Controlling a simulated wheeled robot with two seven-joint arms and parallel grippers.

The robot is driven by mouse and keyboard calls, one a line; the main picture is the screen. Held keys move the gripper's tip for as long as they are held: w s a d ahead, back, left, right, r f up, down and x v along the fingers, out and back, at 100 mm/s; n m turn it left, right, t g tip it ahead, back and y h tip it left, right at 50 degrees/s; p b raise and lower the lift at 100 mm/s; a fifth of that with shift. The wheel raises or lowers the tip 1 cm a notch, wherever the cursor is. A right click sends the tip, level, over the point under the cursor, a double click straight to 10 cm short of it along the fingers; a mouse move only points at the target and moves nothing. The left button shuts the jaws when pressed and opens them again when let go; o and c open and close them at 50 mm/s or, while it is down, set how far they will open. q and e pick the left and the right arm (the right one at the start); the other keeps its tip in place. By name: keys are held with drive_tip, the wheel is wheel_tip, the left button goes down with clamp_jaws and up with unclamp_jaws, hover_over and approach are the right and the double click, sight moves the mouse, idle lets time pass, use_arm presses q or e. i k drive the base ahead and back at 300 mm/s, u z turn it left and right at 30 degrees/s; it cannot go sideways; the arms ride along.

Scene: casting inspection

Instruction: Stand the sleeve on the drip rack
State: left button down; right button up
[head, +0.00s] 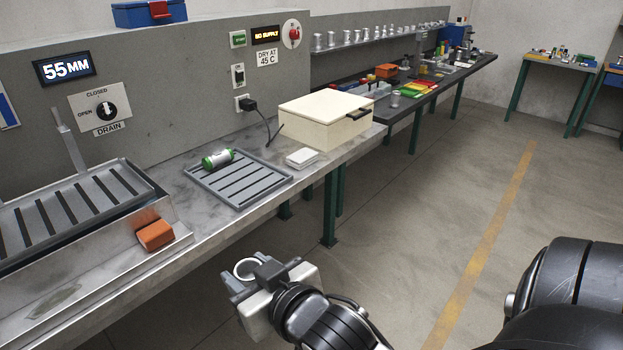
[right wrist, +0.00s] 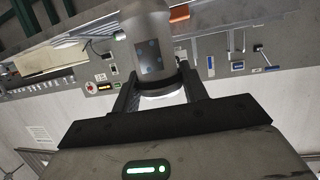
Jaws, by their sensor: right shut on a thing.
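My right gripper (head: 252,284) is at the lower middle of the head view, in front of the counter edge and over the floor. It is shut on the sleeve, whose pale round rim (head: 246,268) shows between the fingers. In the right wrist view the sleeve (right wrist: 150,45) is a grey cylinder between the fingers (right wrist: 158,95), with a dark dotted patch on its side. A grey slatted rack (head: 257,187), seemingly the drip rack, lies on the counter, apart from the sleeve. A green and white bottle-like thing (head: 218,158) lies on its far left part. My left gripper is not in view.
A slatted basin (head: 128,218) stands at left, with an orange block (head: 155,235) on its front ledge. A white pad (head: 302,158) and cream lidded box (head: 325,120) stand right of the rack. The rack's front and right slats are clear.

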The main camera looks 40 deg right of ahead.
sight(239, 169)
drive_tip(key=z, duration=0.65)
drive_tip(key=k, duration=0.9)
drive_tip(key=z, duration=1.2)
drive_tip(key=i, duration=1.5)
drive_tip(key=u, duration=1.3)
drive_tip(key=i, duration=0.85)
drive_tip(key=u, duration=0.8)
drive_tip(key=i, duration=0.45)
drive_tip(key=z, duration=0.1)
